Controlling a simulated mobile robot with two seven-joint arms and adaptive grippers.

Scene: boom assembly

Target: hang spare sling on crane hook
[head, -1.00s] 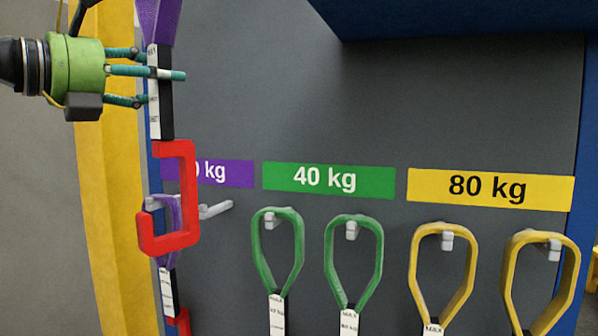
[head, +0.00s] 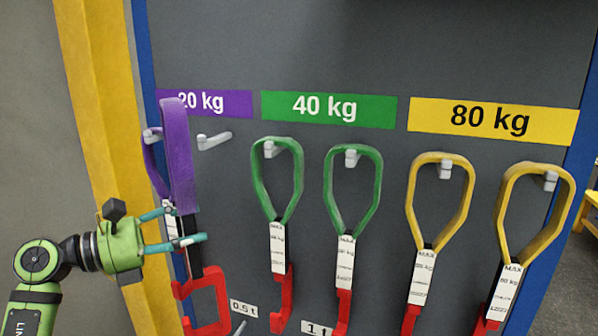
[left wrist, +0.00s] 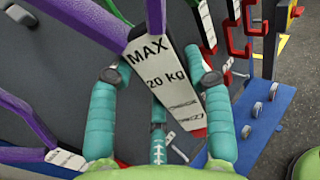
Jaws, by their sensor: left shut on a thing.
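My left gripper (head: 187,226) is shut on the label section of a purple sling (head: 180,160), below its loop. The left wrist view shows the white label (left wrist: 160,75) reading "MAX 20 kg" between the teal fingers. The sling hangs upright with its red hook (head: 222,290) at the bottom. Its loop stands in front of the 20 kg sign and left peg (head: 152,135). A second purple sling (head: 151,165) hangs behind it, partly hidden. I cannot make out a crane hook. My right gripper is not in view.
A bare grey peg (head: 214,140) sticks out under the purple 20 kg sign (head: 225,104). Green slings (head: 297,185) and yellow slings (head: 412,195) hang on pegs to the right. A yellow post (head: 95,110) stands at the board's left edge.

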